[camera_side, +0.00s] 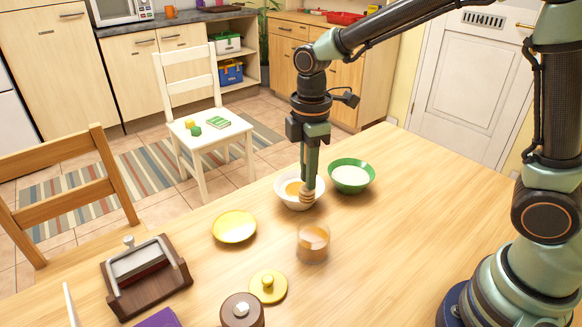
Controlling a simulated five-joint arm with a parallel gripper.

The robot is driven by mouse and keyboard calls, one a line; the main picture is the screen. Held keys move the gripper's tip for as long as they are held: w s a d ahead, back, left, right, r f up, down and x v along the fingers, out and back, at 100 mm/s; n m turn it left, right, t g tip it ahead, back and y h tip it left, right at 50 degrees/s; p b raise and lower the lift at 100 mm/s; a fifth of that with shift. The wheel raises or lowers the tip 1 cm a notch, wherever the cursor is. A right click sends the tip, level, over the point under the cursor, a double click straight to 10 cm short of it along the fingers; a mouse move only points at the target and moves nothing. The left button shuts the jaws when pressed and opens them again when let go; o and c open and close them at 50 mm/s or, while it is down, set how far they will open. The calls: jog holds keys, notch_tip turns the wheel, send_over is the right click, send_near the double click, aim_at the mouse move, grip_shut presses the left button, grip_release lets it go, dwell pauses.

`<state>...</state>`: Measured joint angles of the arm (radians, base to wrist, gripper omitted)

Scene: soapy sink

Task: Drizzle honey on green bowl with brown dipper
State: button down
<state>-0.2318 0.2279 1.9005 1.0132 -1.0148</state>
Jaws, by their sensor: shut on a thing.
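My gripper (309,178) points straight down and is shut on the brown dipper (307,197). The dipper's ridged head shows just below the fingers, and its handle is mostly hidden by them. In the picture the head overlaps the front right rim of a white bowl (284,200). I cannot tell whether it touches the bowl. The green bowl (353,188) stands just right of the gripper, upright, with pale white contents. A glass jar (313,250) with amber honey stands on the table in front of the dipper.
The white bowl holds something orange. A yellow plate (234,227) lies to the left. A yellow lid (268,287), a brown pot (242,312) and a dark wooden holder (146,277) are nearer the front. The table's right part (430,195) is clear.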

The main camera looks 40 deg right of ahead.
jog(key=shift+s+a+f, duration=0.2)
jog(key=shift+s+f, duration=0.45)
jog(key=shift+f, duration=1.1)
jog(key=shift+s+a+f, duration=0.25)
jog(key=shift+s+f, duration=0.4)
jog(key=shift+f, duration=1.05)
jog(key=shift+s+a+f, duration=0.2)
jog(key=shift+s+f, duration=0.45)
jog(key=shift+f, duration=1.1)
jog(key=shift+r, duration=4.45)
jog(key=w+d+f+m, duration=0.1)
jog(key=w+d, duration=0.4)
jog(key=d, duration=0.6)
jog(key=w+d+f+m, duration=0.1)
jog(key=w+d+m, duration=0.3)
jog(key=d, duration=0.7)
jog(key=shift+w+d+f+m, duration=0.25)
jog(key=shift+w+d+m, duration=0.05)
jog(key=shift+w+d, duration=0.1)
